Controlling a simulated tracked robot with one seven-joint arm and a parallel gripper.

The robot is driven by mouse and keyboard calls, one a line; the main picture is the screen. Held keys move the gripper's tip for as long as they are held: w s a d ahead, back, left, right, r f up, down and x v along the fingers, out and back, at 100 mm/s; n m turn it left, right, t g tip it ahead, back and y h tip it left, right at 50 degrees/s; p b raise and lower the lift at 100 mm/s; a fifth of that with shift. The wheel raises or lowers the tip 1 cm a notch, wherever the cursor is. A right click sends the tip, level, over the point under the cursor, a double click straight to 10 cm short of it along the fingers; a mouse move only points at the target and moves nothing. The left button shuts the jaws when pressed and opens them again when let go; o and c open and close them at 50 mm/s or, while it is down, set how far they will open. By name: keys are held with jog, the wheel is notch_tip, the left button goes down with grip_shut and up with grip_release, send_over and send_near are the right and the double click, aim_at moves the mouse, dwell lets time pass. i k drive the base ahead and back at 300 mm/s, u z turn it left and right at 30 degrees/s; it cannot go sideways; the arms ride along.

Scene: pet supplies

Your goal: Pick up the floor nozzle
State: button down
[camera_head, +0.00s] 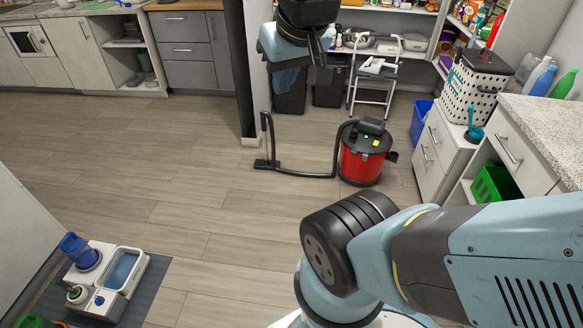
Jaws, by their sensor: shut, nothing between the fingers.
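The floor nozzle (267,164) is a flat black piece lying on the wood floor near the dark post. A thin black tube (270,140) rises from it, and a black hose (308,175) runs along the floor to the red vacuum canister (362,155). My gripper (318,56) is at the top edge, dark and tapered beside a light blue part of my arm. It appears shut and empty, high above and apart from the nozzle. Its fingers are small and partly hard to make out.
A dark post (243,70) stands just behind the nozzle. A folding step stool (374,85) and dark bins (329,85) are behind the vacuum. A white cabinet (437,150) is at right. A pet feeder (97,285) sits on a mat at lower left. The middle floor is clear.

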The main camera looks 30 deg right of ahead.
aim_at(265, 164)
jog(key=u, duration=0.05)
jog(key=i, duration=0.95)
jog(key=z, duration=0.1)
jog(key=k, duration=0.65)
jog(key=z, duration=0.4)
jog(key=i, duration=0.65)
jog(key=z, duration=0.9)
jog(key=i, duration=1.05)
jog(key=u, duration=0.4)
jog(key=i, duration=0.9)
jog(key=u, duration=0.85)
